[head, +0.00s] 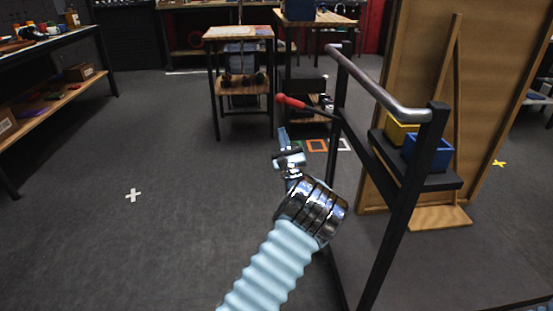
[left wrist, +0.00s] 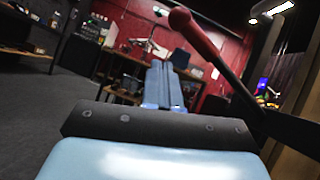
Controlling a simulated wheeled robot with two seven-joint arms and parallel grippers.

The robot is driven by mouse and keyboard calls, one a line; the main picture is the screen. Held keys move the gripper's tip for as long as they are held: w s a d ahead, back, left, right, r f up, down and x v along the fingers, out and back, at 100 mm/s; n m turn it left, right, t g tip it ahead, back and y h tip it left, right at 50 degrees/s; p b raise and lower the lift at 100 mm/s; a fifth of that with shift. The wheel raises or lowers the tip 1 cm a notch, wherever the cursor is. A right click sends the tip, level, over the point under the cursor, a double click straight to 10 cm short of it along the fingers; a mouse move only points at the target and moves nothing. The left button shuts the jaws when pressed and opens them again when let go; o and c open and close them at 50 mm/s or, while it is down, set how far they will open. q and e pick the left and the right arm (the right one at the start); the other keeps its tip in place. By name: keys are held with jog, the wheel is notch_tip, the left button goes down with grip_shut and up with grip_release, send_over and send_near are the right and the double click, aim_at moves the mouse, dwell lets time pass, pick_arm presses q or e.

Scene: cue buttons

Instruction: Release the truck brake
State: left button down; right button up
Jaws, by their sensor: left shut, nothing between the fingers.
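The truck (head: 388,190) stands at the right, with a grey push bar (head: 385,88) on black posts. My right gripper is not in view.
A yellow bin (head: 400,131) and a blue bin (head: 428,151) sit on the truck's shelf. A brown panel (head: 425,60) stands behind. A small table (head: 238,33) is ahead. A workbench (head: 50,42) is at the left. The floor between is clear.

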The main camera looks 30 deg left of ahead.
pick_arm(q)
jog(key=s+d+f, duration=0.1)
jog(key=s+f, duration=0.2)
jog(key=s, duration=0.2)
jog(key=shift+s+d+f, duration=0.2)
jog(key=shift+s+f, duration=0.05)
